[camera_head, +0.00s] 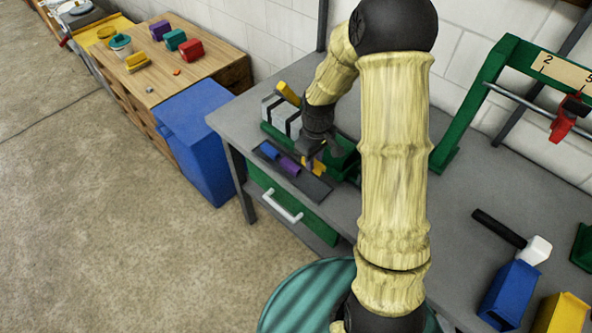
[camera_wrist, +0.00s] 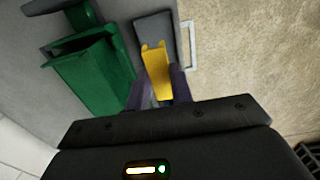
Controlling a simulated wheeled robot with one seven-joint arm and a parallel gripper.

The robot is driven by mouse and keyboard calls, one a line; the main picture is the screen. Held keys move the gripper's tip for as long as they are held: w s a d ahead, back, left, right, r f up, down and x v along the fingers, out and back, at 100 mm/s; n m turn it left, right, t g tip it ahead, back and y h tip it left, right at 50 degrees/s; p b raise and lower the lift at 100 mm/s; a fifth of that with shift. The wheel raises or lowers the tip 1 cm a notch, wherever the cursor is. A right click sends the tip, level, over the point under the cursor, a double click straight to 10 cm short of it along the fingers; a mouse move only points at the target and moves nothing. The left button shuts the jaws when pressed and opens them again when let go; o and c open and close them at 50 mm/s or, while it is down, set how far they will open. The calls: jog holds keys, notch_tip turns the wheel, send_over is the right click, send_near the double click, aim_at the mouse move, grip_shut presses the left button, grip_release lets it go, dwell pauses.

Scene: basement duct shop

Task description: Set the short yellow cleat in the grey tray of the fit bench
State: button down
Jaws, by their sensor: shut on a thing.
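My gripper (camera_head: 313,160) is shut on a yellow cleat (camera_wrist: 156,68), which sticks out beyond the two fingers in the wrist view. The cleat also shows as a small yellow patch in the head view (camera_head: 318,168), partly hidden by my gripper. The grey tray (camera_head: 319,191) lies on the bench near its front edge, with a blue piece (camera_head: 269,151) and a purple piece (camera_head: 289,166) in it. A bare part of the tray (camera_wrist: 153,27) shows beyond the cleat in the wrist view. The cleat is over or beside the tray; I cannot tell whether they touch.
A grey rack (camera_head: 272,110) with another yellow piece (camera_head: 287,93) is behind the tray. A drawer handle (camera_head: 282,207) is below the bench edge. A mallet (camera_head: 500,230) and bins lie to the right.

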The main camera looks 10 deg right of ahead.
jog(key=p, duration=0.1)
send_over(312, 186)
notch_tip(312, 186, down, 6)
jog(key=shift+r, duration=0.15)
jog(key=shift+f+p, duration=0.45)
jog(key=shift+f, duration=1.6)
jog(key=shift+f, duration=0.1)
jog(key=c, duration=1.2)
grip_release()
jog(key=shift+c, duration=0.2)
notch_tip(312, 186, up, 12)
jog(key=shift+r+b, duration=0.15)
jog(key=shift+b, duration=1.1)
